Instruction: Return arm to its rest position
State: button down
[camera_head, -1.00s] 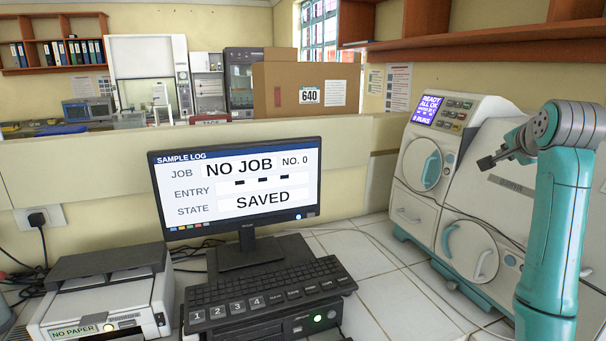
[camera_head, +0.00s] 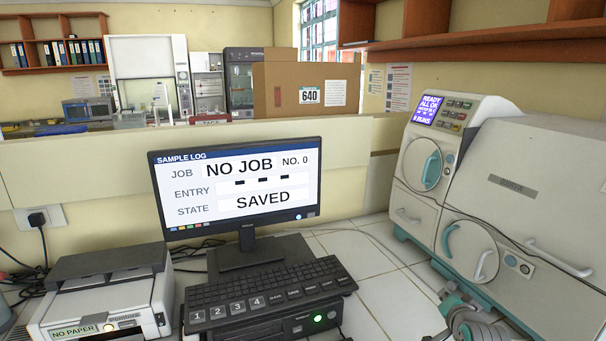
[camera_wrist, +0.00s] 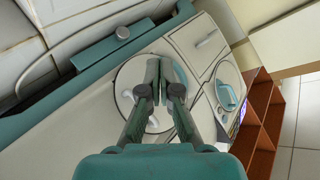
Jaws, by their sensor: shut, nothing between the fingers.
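My gripper (camera_wrist: 159,83) shows in the wrist view with its two fingers together and nothing between them. In that view it is in front of the lower round door (camera_wrist: 128,84) of the white and teal incubator; I cannot tell how far apart they are. In the head view, part of my arm shows low at the bottom right, in front of the incubator's base, and my fingertips cannot be made out there. The incubator (camera_head: 512,190) stands at the right, both round doors closed, its screen (camera_head: 427,110) reading "READY ALL OK".
A monitor (camera_head: 238,188) reads "NO JOB" and "SAVED". A keyboard (camera_head: 265,293) lies in front of it. A printer (camera_head: 100,305) marked "NO PAPER" stands at the left. White tiled counter (camera_head: 375,290) is clear between keyboard and incubator. A shelf (camera_head: 480,45) hangs above.

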jog(key=s+a+f+n, duration=0.2)
jog(key=s+a+f, duration=0.3)
jog(key=s, duration=0.4)
jog(key=s+a+f+n+t+y, duration=0.1)
jog(key=s+a+f, duration=0.2)
jog(key=s+f, duration=0.55)
jog(key=s+a+f+n, duration=0.2)
jog(key=s+a+f, duration=0.25)
jog(key=s, duration=0.55)
jog(key=s+a+r+n, duration=0.1)
jog(key=s+r, duration=0.1)
jog(key=s, duration=0.7)
jog(key=s+a+r+n+y, duration=0.1)
jog(key=s+a+r+n, duration=0.1)
jog(key=s, duration=0.8)
jog(key=s+a+r+n+y, duration=0.1)
jog(key=s+r, duration=0.3)
jog(key=s, duration=0.6)
jog(key=shift+a+n+t, duration=0.2)
jog(key=shift+n+t, duration=0.2)
jog(key=shift+n, duration=0.3)
jog(key=shift+r, duration=0.1)
